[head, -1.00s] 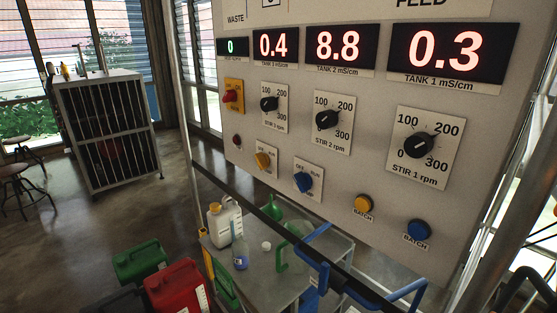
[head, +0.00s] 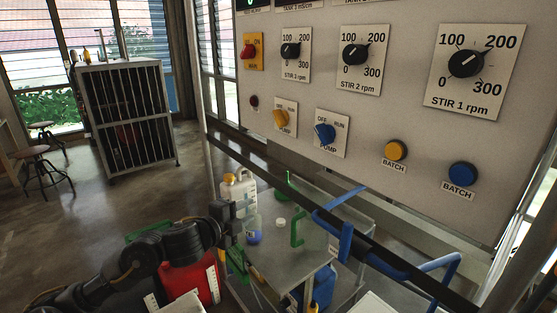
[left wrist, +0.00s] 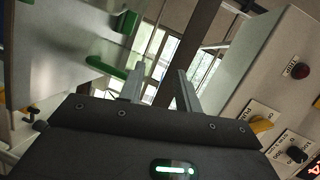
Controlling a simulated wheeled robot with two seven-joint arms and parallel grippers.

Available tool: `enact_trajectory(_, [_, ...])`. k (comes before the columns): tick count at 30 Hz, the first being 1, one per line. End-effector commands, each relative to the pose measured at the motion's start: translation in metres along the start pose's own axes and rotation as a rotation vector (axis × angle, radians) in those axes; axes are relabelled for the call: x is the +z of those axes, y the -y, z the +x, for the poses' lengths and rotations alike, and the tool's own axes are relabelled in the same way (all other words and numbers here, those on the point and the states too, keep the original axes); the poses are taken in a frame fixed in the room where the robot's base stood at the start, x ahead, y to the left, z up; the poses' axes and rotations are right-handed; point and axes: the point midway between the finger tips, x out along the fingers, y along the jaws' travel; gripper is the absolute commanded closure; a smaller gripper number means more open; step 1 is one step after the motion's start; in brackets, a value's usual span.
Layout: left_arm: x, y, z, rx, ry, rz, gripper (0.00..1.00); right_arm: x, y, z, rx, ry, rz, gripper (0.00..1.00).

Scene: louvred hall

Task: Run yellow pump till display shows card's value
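The yellow pump knob (head: 280,119) sits on the white panel under an OFF/RUN label; it also shows in the left wrist view (left wrist: 262,125). Its exact setting is too small to tell. The blue pump knob (head: 325,134) is to its right. The tank displays are cut off at the head view's top edge, so their values are unreadable there. I cannot make out a value card. My left gripper (head: 237,236) is low in front of the bench, below the panel and apart from the knobs. Its fingers (left wrist: 160,88) stand apart and empty. My right gripper is not in view.
Three stir dials, a red switch (head: 249,52), yellow (head: 396,150) and blue (head: 463,174) batch buttons share the panel. A dark rail crosses below it. Bottles stand on the grey bench (head: 285,265), with a red canister (head: 190,280) nearby. A slatted cabinet (head: 125,120) stands back left.

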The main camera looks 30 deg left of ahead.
Motion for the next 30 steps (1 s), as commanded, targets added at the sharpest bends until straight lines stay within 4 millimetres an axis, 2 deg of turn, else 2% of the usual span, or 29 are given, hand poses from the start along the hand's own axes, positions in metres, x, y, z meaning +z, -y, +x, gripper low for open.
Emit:
enact_trajectory(1, [-0.003, 0.046, -0.002, -0.07, -0.047, 0.14, 0.66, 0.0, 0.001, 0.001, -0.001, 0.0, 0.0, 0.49])
enact_trajectory(3, [-0.011, 0.098, -0.011, -0.144, -0.109, 0.328, 0.66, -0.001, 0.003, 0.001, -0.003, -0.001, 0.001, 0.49])
enact_trajectory(6, [-0.024, 0.158, -0.029, -0.223, -0.173, 0.571, 0.66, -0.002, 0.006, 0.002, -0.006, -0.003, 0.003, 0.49])
enact_trajectory(10, [-0.038, 0.203, -0.053, -0.274, -0.215, 0.801, 0.66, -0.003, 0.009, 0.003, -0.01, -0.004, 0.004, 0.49])
enact_trajectory(12, [-0.043, 0.216, -0.062, -0.287, -0.228, 0.874, 0.66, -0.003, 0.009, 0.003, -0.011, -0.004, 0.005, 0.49])
enact_trajectory(16, [-0.047, 0.227, -0.07, -0.296, -0.237, 0.942, 0.66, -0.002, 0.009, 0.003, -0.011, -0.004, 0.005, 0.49])
enact_trajectory(30, [-0.044, 0.229, -0.072, -0.289, -0.221, 0.944, 0.66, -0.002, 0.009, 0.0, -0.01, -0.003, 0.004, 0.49])
